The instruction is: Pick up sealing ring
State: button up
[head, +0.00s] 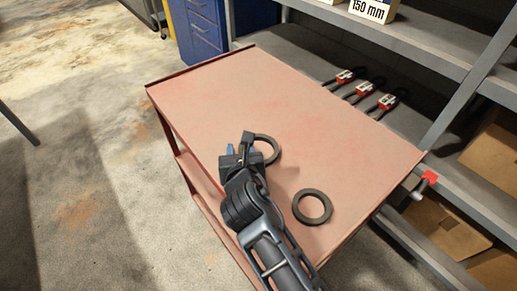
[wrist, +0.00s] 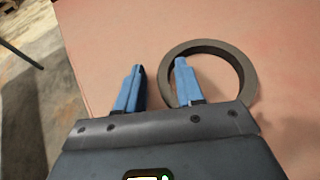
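A dark sealing ring (head: 277,147) lies flat on the red cart top (head: 230,85), right beside my gripper (head: 238,146). The same ring shows in the wrist view (wrist: 249,78). My gripper there (wrist: 160,66) is open, with two blue fingers apart. The ring's left rim lies between the fingers: the right finger overlaps the ring's opening, and the left finger is outside it. I cannot tell how far the fingertips are above the cart top. A second dark ring (head: 312,207) lies on the cart, nearer the front right.
Several red-and-black tools (head: 363,90) lie on the grey shelf beyond the cart's right edge. A red clamp-like part (head: 428,178) is at the cart's right corner. A blue drawer cabinet (head: 203,28) stands behind. The cart's far left half is clear.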

jog(key=shift+s+f, duration=0.15)
jog(key=shift+f, duration=0.1)
grip_shut()
jog(key=shift+r, duration=0.45)
jog(key=r, duration=0.4)
jog(key=shift+d, duration=0.4)
jog(key=s+d+r, duration=0.2)
jog(key=d+r, duration=0.4)
jog(key=d, duration=0.4)
jog(key=shift+s+d+r, duration=0.2)
jog(key=shift+d+r, duration=0.05)
jog(key=shift+d, duration=0.05)
jog(key=shift+c, duration=1.8)
grip_release()
grip_shut()
